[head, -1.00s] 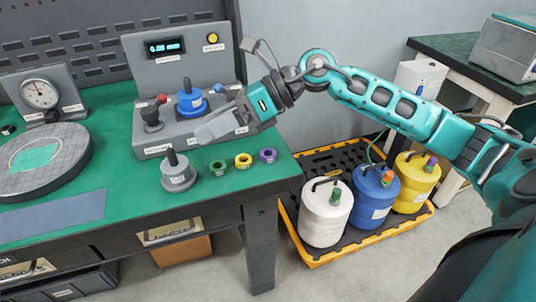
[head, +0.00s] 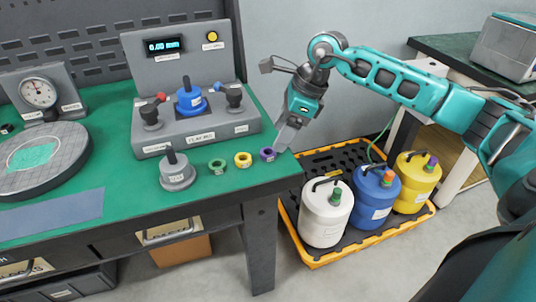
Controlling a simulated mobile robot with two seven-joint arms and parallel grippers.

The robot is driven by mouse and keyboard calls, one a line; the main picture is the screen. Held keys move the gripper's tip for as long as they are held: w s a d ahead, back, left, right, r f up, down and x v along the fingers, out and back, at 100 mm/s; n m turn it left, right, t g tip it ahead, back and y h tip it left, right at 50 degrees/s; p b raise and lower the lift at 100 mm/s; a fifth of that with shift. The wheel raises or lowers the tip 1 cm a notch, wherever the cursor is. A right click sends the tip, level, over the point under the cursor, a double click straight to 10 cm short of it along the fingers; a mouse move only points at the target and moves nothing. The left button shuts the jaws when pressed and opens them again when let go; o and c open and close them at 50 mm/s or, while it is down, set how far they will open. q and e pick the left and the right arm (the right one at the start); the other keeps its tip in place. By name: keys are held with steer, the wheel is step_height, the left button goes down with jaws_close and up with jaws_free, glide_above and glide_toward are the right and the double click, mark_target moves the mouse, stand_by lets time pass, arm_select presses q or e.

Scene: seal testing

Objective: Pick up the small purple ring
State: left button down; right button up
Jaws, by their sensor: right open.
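The small purple ring (head: 267,154) lies on the green bench top near its right front corner, at the right end of a row of rings. A yellow ring (head: 243,160) and a green ring (head: 217,167) lie to its left. My right gripper (head: 287,142) is open and points down just right of and slightly above the purple ring in the picture. I cannot tell whether its fingers touch the ring. The ring is mostly visible. My left gripper is not in view.
A grey weight with a knob (head: 177,172) stands left of the rings. Behind is a grey test fixture (head: 205,133) with a blue knobbed piece (head: 191,101). Right of the bench, white, blue and yellow containers (head: 326,217) stand on a low spill pallet (head: 313,262).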

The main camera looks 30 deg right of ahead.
steer(key=x, duration=0.5)
steer(key=shift+w+a+f, duration=0.1)
steer(key=shift+w+a, duration=0.1)
steer(key=c, duration=1.1)
steer(key=shift+r, duration=0.2)
